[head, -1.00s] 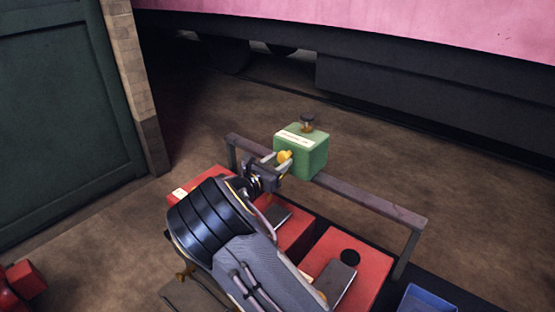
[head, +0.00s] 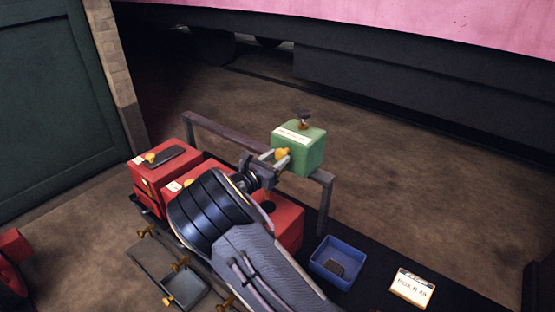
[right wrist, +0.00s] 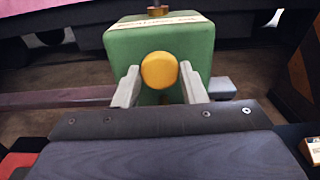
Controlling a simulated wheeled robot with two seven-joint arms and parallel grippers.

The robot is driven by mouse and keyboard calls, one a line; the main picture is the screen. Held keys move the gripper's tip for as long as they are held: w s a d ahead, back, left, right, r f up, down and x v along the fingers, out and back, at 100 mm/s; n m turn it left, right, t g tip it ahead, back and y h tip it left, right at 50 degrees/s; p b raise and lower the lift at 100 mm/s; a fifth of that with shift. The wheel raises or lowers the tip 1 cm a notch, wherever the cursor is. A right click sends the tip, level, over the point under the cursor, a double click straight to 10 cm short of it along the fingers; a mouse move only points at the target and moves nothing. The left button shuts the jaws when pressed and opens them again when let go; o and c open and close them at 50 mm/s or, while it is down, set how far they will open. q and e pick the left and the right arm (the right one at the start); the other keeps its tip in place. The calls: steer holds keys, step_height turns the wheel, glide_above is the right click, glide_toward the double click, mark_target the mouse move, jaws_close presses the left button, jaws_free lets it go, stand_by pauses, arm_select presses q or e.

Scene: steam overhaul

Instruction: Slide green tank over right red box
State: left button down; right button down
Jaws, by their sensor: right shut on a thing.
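The green tank (head: 298,150) has a pale label and a dark cap on top. My right gripper (head: 275,157) is shut on its yellow knob (right wrist: 159,70), with one finger on each side in the right wrist view. The tank is upright at the right part of the grey rail (head: 215,130), and hides part of it. The right red box (head: 290,228), with a round black hole on top, is lower and nearer than the tank. My right arm covers much of this box and the middle red box. The left red box (head: 148,178) shows at the left. My left gripper is out of view.
A blue tray (head: 325,272) with a dark piece inside and a label card (head: 411,288) lie right of the boxes. A dark holder with brass knobs (head: 180,290) is in front. Floor behind the rail is clear.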

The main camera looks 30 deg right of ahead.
steer(key=shift+s+d+f, duration=0.15)
steer(key=shift+s+f, duration=0.05)
steer(key=c, duration=0.9)
jaws_free()
steer(key=shift+s+r, duration=0.1)
steer(key=shift+r, duration=0.05)
steer(key=shift+a, duration=0.2)
steer(key=b+v, duration=0.1)
steer(key=v, duration=0.6)
steer(key=shift+s+a, duration=0.1)
steer(key=shift+a, duration=0.15)
steer(key=shift+d, duration=0.1)
